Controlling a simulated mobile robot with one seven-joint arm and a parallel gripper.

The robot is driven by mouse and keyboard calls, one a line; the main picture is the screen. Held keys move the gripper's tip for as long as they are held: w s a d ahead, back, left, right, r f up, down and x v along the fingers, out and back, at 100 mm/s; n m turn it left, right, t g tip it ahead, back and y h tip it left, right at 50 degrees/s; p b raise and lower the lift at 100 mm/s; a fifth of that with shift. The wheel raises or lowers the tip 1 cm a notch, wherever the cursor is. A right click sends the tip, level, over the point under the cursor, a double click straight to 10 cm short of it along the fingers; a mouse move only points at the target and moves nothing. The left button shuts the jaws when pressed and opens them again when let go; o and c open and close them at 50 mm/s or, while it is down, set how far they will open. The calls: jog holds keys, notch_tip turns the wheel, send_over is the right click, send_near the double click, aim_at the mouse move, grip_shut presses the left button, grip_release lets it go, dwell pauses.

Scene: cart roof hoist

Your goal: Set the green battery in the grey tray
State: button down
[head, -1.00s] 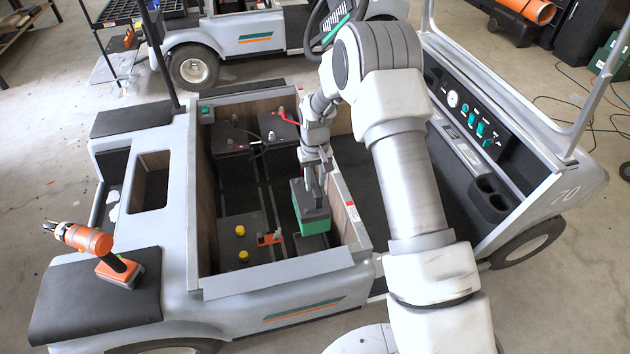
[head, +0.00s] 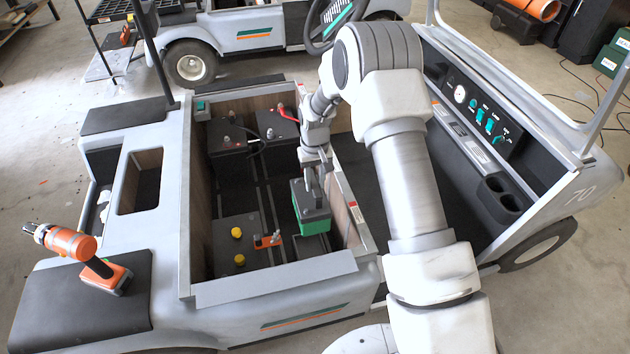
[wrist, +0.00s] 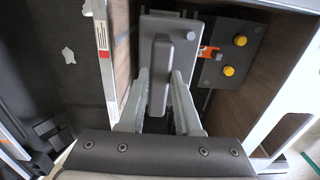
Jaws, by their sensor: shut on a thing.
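The green battery (head: 311,221) has a dark grey top and a handle. My gripper (head: 312,178) is shut on its handle and holds it upright inside the cart's open bay, near the bay's right wall. In the wrist view the battery's dark top (wrist: 178,32) lies between my two fingers (wrist: 158,95). The grey tray (head: 311,246) shows only in part, on the bay floor just below the battery. The battery hides the rest of it, and I cannot tell whether they touch.
A dark battery with yellow caps (head: 222,250) and an orange piece (head: 267,241) sit to the left of the tray. Dark batteries with cables (head: 277,124) stand at the back. The bay's front wall (head: 275,279) is close. An orange drill (head: 70,243) stands on the left seat.

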notch_tip(320, 180, down, 16)
jog(key=b, duration=1.5)
jog(key=shift+w+f+b, duration=0.15)
jog(key=shift+f+b, duration=0.05)
jog(key=shift+b, duration=0.15)
notch_tip(320, 180, down, 6)
jog(key=b, duration=0.4)
jog(key=shift+f+b, duration=1.15)
jog(key=shift+f, duration=0.45)
dwell(1.3)
jog(key=c, duration=0.7)
grip_release()
jog(key=shift+o, duration=1.5)
jog(key=shift+s+f, duration=0.2)
jog(key=shift+s, duration=0.05)
